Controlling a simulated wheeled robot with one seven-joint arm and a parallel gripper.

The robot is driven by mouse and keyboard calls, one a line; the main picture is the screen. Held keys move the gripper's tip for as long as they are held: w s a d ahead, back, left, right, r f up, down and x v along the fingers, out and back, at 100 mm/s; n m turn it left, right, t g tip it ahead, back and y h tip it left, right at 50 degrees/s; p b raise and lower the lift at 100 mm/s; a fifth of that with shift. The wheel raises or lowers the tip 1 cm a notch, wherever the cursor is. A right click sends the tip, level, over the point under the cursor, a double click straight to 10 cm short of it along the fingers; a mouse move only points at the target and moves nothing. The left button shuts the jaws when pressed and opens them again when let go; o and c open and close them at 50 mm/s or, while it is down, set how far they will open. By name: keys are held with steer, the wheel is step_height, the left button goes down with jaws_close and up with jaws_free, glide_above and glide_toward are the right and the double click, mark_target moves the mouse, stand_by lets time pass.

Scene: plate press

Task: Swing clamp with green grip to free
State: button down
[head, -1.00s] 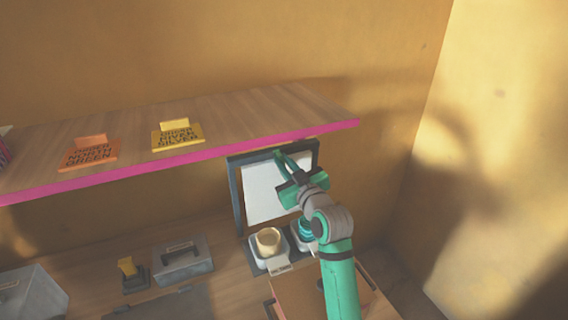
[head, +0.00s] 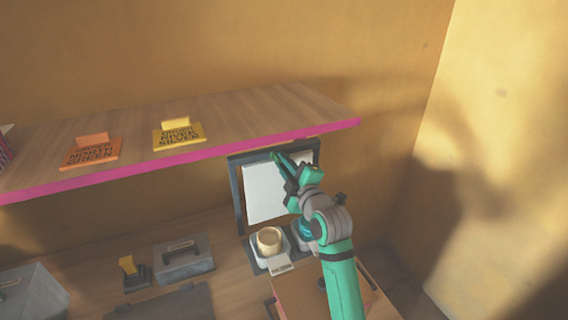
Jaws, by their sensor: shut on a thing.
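A dark upright frame (head: 238,200) holds a white sheet (head: 262,193) below the shelf at the back.
A wooden shelf with a pink edge (head: 200,156) overhangs close above the gripper. It bears an orange plate (head: 90,152) and a yellow plate (head: 180,135). Below stand a cream cup (head: 269,240), a grey box (head: 183,260) and a yellow-handled stamp (head: 131,270).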

steer(key=shift+f+n, duration=0.2)
steer(key=shift+n, duration=2)
steer(key=c, duration=1.8)
jaws_free()
steer(key=shift+s, duration=0.1)
steer(key=v, duration=1)
steer(key=shift+s+d, duration=0.15)
steer(key=shift+s, duration=0.2)
